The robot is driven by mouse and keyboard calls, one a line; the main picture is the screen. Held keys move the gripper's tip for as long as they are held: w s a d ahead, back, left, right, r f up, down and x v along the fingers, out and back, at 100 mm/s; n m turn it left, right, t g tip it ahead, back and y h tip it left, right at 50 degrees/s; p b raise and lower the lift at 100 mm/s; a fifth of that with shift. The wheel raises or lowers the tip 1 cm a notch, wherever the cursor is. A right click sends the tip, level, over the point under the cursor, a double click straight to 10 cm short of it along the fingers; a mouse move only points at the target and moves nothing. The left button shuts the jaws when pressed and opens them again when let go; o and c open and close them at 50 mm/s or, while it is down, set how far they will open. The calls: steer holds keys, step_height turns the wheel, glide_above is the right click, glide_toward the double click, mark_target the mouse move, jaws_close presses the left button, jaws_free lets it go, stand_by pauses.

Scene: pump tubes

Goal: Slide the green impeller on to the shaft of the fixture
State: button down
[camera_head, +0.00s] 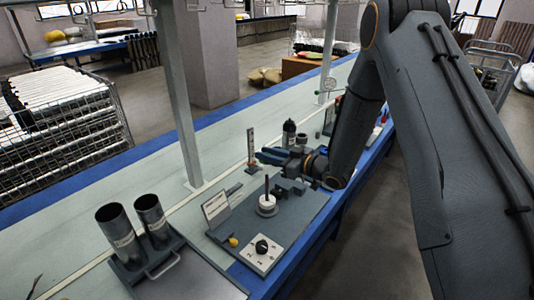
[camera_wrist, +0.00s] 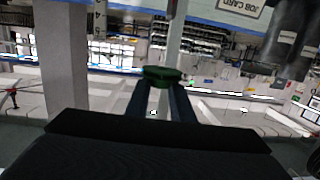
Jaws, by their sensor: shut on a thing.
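The green impeller (camera_wrist: 163,75) shows in the wrist view between the two fingertips. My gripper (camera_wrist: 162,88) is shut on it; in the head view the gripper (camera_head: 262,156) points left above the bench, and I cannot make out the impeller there. The fixture (camera_head: 267,206) is a white round base with a thin upright shaft (camera_head: 267,184), standing on a dark grey plate (camera_head: 298,228). The shaft is bare at its top. The gripper is beyond the shaft in the head view, apart from it.
A card stand (camera_head: 216,207), a yellow piece (camera_head: 233,242) and a white plate with a black knob (camera_head: 262,247) are near the fixture. Two dark tubes (camera_head: 118,232) stand at left. A ruler stand (camera_head: 251,148) and a dark bottle (camera_head: 289,131) are near my gripper.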

steer(key=shift+f+b, duration=1.35)
steer(key=shift+f, duration=1.15)
steer(key=shift+f+b, duration=0.75)
steer(key=shift+f, duration=0.6)
steer(key=c, duration=1.5)
jaws_free()
steer(key=shift+o, duration=0.2)
steer(key=b+v, duration=0.1)
steer(key=v, duration=0.6)
steer(key=shift+s+d, duration=0.25)
steer(key=shift+d, duration=0.05)
